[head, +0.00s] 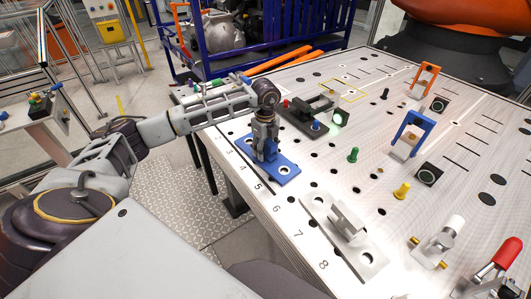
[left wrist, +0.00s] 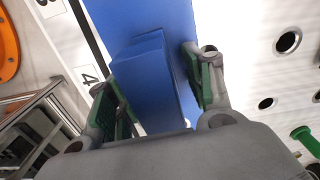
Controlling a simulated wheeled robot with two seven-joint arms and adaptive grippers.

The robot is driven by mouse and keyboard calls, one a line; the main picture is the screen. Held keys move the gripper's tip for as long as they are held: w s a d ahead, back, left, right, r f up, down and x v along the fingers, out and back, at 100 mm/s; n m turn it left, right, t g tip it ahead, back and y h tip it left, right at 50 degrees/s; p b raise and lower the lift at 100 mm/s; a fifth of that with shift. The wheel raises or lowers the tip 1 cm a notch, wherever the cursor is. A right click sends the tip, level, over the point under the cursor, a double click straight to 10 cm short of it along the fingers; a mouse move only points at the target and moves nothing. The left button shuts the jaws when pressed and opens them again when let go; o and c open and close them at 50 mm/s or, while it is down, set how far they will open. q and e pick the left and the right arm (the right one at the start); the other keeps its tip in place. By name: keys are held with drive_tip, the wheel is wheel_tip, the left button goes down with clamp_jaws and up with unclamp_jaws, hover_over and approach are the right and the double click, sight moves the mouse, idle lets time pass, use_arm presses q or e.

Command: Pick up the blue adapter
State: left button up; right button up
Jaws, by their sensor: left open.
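The blue adapter (head: 284,171) lies flat on the table near its left edge, by the numbers 4 and 5. It has a base plate with a raised block. My left gripper (head: 266,152) points down at the block and hides part of it. In the left wrist view, the block (left wrist: 148,75) stands between my two green-padded fingers. The right finger is close to the block's side; I cannot tell whether it touches. The left gripper is open. My right gripper is not in view.
A grey adapter (head: 343,232) lies to the right along the numbered edge. A dark fixture (head: 313,117) stands just behind the blue adapter. A green peg (head: 353,155) and a yellow peg (head: 402,190) stand to the right. Blue (head: 410,134) and orange (head: 425,80) handles stand farther right.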

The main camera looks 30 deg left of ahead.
use_arm(q)
drive_tip(key=shift+f, duration=0.15)
idle(0.3)
clamp_jaws()
